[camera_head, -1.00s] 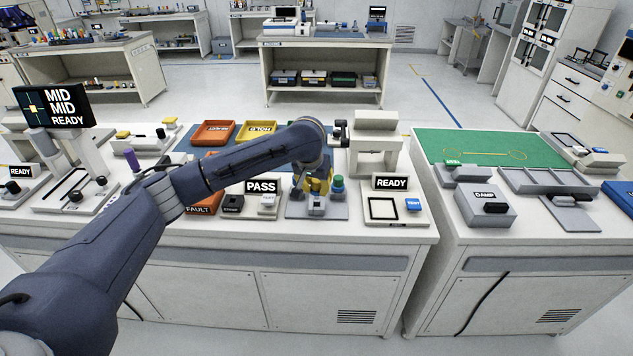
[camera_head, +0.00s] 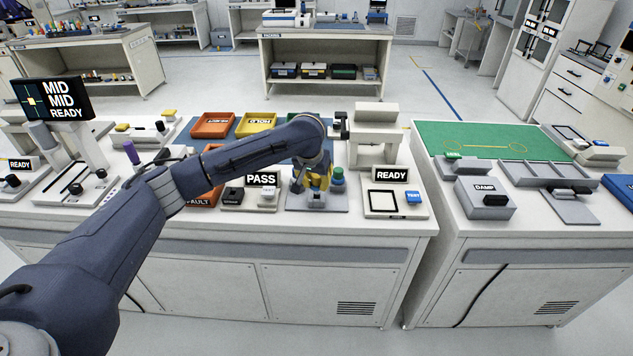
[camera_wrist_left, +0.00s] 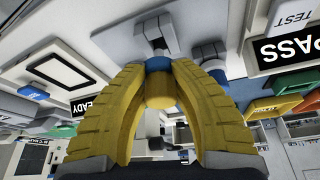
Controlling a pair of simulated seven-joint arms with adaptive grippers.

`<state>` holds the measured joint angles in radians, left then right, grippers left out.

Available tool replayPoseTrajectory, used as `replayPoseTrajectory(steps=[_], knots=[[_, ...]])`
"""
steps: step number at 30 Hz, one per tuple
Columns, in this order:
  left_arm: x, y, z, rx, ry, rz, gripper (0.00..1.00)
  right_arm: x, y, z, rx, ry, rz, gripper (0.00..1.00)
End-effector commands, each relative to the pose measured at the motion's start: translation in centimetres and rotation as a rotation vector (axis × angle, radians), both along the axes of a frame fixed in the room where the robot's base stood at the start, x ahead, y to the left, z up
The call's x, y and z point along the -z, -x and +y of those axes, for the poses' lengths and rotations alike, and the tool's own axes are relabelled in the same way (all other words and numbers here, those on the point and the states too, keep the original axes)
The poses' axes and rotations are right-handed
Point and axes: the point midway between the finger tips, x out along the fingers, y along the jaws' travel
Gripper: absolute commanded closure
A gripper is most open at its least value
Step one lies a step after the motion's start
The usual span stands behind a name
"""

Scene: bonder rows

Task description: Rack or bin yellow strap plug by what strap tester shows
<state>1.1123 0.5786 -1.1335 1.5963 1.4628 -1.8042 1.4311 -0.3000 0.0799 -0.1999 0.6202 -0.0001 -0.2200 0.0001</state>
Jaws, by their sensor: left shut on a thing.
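My left gripper (camera_head: 316,182) comes down over the small grey-blue stand (camera_head: 338,208) at the front middle of the bench. In the left wrist view its yellow ribbed fingers (camera_wrist_left: 160,85) are closed around the yellow strap plug (camera_wrist_left: 161,100), which has a blue collar. The plug is at the stand; I cannot tell whether it is seated or slightly raised. A green-topped plug with a blue collar (camera_head: 338,178) stands just right of the gripper. The strap tester display (camera_head: 261,179) reads PASS. My right gripper is not in view.
An orange FAULT bin (camera_head: 199,199) lies left of the tester, partly behind my arm. The orange REJECT bin (camera_head: 196,133) and yellow HOLD bin (camera_head: 239,132) are behind. A READY fixture (camera_head: 420,211) stands right of the stand. A gap separates the right bench with its green mat (camera_head: 470,137).

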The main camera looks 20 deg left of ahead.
Motion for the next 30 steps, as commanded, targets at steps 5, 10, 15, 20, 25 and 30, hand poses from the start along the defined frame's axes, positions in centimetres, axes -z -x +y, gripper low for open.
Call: replayPoseTrajectory(steps=[5, 10, 15, 20, 25, 30], knots=[[0.0, 0.0, 0.0, 0.000, 0.000, 0.000, 1.00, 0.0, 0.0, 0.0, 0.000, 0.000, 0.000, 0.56], [0.1, 0.0, 0.0, 0.000, 0.000, 0.000, 1.00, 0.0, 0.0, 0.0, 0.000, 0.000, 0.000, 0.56], [0.4, 0.0, 0.0, 0.000, -0.001, 0.000, 1.00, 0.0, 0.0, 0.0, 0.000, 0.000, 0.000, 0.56], [1.1, 0.0, 0.0, -0.001, -0.001, 0.001, 1.00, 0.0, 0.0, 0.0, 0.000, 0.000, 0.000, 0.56], [1.8, 0.0, 0.0, 0.000, 0.000, 0.001, 1.00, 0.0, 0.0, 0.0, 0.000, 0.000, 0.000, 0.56], [2.4, 0.0, 0.0, 0.000, -0.001, 0.000, 1.00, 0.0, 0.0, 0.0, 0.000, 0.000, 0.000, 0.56]])
